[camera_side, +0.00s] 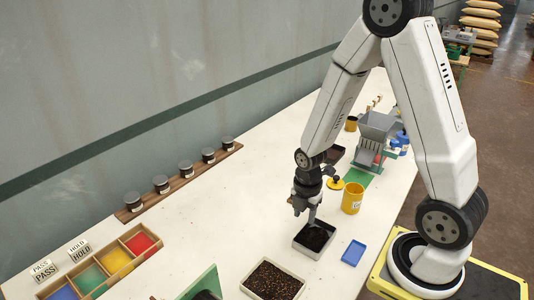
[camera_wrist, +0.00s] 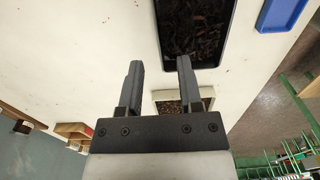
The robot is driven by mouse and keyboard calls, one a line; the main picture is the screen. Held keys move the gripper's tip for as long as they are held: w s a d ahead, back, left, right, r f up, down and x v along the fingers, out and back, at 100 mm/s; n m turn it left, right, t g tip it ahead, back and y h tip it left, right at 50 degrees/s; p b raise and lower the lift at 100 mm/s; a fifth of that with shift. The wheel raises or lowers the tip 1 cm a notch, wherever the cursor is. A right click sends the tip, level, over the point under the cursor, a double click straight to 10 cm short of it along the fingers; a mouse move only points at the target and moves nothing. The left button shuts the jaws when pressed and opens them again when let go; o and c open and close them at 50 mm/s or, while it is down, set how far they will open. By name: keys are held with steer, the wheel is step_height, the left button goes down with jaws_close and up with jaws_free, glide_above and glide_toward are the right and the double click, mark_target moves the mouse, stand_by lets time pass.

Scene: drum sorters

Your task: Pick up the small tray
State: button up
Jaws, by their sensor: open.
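The small tray (camera_side: 305,252) is grey-white outside in the side view and holds dark material. In the wrist view it shows a black rim (camera_wrist: 207,66) with dark flakes inside. My gripper (camera_side: 311,222) points down at this tray's far edge in the side view. In the wrist view my gripper (camera_wrist: 159,63) has its two fingers apart with nothing between them; the right fingertip overlaps the tray's near rim. I cannot tell whether it touches. The gripper hides part of the tray's far edge in the side view.
A larger cream tray (camera_side: 262,293) of brown grains stands at lower left; it also shows behind my fingers (camera_wrist: 157,96). A flat blue tray (camera_side: 353,253) lies to the right. A yellow cup (camera_side: 352,198) stands behind it. The table left of the gripper is clear.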

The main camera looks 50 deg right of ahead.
mark_target(303, 228)
steer(key=shift+w+d+f, duration=0.1)
steer(key=shift+d+f, duration=0.05)
steer(key=shift+f, duration=2.35)
jaws_close()
